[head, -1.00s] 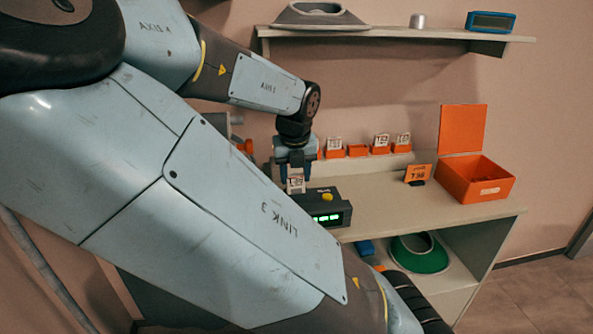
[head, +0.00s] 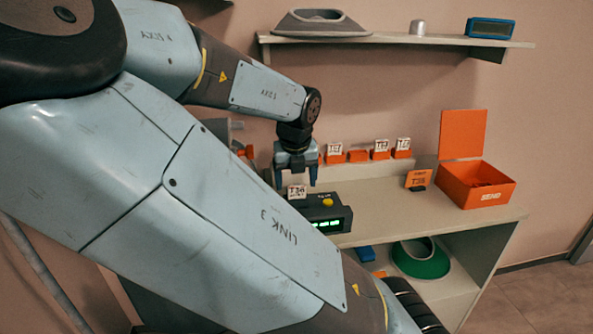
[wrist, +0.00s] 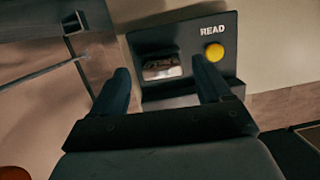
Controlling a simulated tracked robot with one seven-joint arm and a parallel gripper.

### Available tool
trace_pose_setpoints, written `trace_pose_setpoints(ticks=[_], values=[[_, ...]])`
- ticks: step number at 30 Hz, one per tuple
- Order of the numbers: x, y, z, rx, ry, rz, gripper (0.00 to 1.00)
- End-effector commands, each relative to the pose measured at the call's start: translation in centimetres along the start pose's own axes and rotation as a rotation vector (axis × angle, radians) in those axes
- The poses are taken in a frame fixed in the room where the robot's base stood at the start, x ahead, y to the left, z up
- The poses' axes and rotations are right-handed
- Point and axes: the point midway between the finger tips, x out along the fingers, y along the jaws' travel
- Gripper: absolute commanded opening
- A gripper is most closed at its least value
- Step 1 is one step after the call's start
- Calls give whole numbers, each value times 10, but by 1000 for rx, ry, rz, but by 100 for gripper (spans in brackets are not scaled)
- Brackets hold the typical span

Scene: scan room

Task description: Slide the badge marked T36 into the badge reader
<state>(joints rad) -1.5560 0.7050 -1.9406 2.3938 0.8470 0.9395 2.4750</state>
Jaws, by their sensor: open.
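The badge marked T36 (head: 297,191) is white and stands upright at the left part of the badge reader (head: 325,214), seemingly in its slot. The reader is a dark box with a yellow button and a lit green display. In the wrist view the badge (wrist: 162,67) shows edge-on in the reader's opening, left of the READ label and yellow button (wrist: 214,52). My gripper (head: 296,183) is open and empty just above the badge, one finger to each side. How deep the badge sits is hidden.
Orange holders (head: 358,155) stand along the back ledge, several with white badges. An orange T36 sign (head: 418,179) stands right of the reader. An open orange box (head: 478,187) marked SEND is at the right end. The counter between has free room.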

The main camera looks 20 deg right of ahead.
Motion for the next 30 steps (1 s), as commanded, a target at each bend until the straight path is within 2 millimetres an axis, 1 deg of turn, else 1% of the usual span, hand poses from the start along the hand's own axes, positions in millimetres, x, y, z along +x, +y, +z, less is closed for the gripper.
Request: trace_pose_setpoints(ticks=[5,15,21,25,30], values=[[-16,0,0,-1,-2,-2,77],[-82,1,0,-2,-3,-3,77],[-115,0,0,-1,-3,-3,77],[-128,0,0,0,-2,-1,77],[-135,0,0,0,0,-1,77]])
